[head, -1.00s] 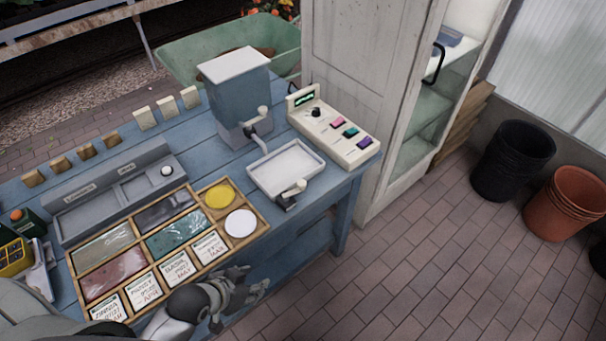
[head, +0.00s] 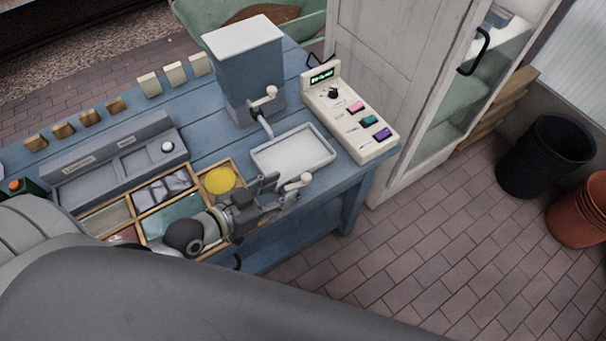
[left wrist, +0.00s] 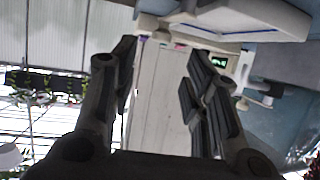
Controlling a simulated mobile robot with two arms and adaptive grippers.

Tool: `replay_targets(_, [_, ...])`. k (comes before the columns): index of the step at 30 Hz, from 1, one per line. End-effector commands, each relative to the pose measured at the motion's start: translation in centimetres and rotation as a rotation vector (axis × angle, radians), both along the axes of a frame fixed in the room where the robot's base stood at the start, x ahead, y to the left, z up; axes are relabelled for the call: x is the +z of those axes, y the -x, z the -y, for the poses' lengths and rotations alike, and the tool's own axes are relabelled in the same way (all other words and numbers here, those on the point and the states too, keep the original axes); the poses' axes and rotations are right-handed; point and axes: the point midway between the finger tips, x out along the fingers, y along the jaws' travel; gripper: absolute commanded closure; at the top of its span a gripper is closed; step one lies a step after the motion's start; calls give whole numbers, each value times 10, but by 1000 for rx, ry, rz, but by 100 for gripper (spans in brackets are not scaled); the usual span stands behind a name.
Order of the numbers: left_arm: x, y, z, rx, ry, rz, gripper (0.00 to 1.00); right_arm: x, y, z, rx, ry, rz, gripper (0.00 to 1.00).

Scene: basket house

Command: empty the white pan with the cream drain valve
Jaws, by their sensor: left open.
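The white pan (head: 268,163) sits on the blue bench below the grey hopper, near the bench's right end. It is a shallow rectangular pan; I cannot tell what its pale inside holds. The cream drain valve (head: 297,184) stands at the pan's front edge, its handle tilted up to the right. My left gripper (head: 278,187) is open, with its fingers just left of and very close to the valve; I cannot tell whether they touch it. In the left wrist view the open fingers (left wrist: 162,55) show with nothing clear between them. My right gripper is out of view.
The grey hopper (head: 243,68) with a cream crank stands behind the pan. A cream control box (head: 350,118) with coloured buttons is to the right. A wooden sorting tray (head: 238,168) lies under my left arm.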

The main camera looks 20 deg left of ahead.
Motion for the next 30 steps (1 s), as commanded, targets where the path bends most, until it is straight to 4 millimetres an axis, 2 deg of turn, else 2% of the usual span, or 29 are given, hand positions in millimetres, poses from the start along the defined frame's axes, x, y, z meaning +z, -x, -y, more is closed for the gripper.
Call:
replay_targets(4, [-7,-20,10,3,2,1,58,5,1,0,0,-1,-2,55])
replay_targets(12, [-22,-51,27,1,0,0,58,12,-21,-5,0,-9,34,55])
replay_targets(15, [-27,-59,32,1,-1,-1,58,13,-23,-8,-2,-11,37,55])
replay_targets(21, [-31,-66,36,0,-1,-2,58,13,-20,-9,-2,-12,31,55])
replay_targets(29, [-32,-67,36,0,-2,-1,58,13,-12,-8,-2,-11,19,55])
replay_targets(30, [-32,-67,36,0,-2,-1,61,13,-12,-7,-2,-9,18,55])
